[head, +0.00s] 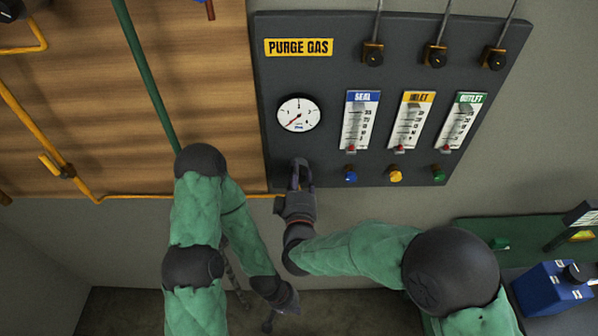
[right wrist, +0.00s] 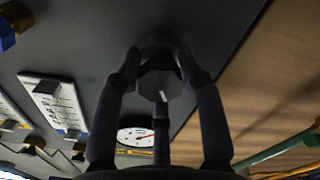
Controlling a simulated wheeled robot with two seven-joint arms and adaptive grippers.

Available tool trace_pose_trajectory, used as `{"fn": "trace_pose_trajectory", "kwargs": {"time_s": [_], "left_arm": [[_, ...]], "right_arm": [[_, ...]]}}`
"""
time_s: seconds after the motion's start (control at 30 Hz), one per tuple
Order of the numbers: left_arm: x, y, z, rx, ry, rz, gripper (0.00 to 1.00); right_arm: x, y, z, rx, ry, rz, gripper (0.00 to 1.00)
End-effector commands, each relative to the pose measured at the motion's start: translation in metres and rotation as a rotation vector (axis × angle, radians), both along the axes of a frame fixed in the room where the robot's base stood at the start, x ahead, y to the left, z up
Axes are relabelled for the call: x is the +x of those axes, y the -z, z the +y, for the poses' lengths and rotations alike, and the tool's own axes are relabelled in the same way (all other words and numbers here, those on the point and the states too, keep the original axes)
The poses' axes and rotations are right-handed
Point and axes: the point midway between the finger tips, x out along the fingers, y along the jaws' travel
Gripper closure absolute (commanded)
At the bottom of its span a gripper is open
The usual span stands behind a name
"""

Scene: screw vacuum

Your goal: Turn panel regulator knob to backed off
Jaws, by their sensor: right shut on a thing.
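The dark regulator knob (head: 298,163) sits on the purge gas panel (head: 325,75), below the round pressure gauge (head: 299,113). My right gripper (head: 300,178) is at the knob with its fingers around it. In the right wrist view, the fingers of my right gripper (right wrist: 160,90) close on the knob (right wrist: 160,82), which shows a faceted dark face with a short white mark. The fingers hide the knob's sides. The gauge (right wrist: 138,136) also shows behind the fingers there. My left gripper (head: 270,318) hangs low, away from the panel, and its jaws are too small and dark to read.
Three flow meters labelled seal (head: 361,120), inlet (head: 411,120) and outlet (head: 461,121) stand right of the gauge, with blue, yellow and green knobs below. A yellow pipe (head: 180,197) runs to the panel's lower left. A blue box (head: 548,290) stands at lower right.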

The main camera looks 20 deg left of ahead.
Motion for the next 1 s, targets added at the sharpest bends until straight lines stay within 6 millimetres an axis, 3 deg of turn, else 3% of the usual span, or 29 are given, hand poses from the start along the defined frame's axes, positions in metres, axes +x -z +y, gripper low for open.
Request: {"fn": "trace_pose_trajectory", "kwargs": {"time_s": [1.0], "left_arm": [[0.0, -0.044, 0.0, 0.0, 0.0, 0.0, 1.0]], "right_arm": [[0.0, 0.0, 0.0, -0.865, -0.001, -0.248, 0.94]]}}
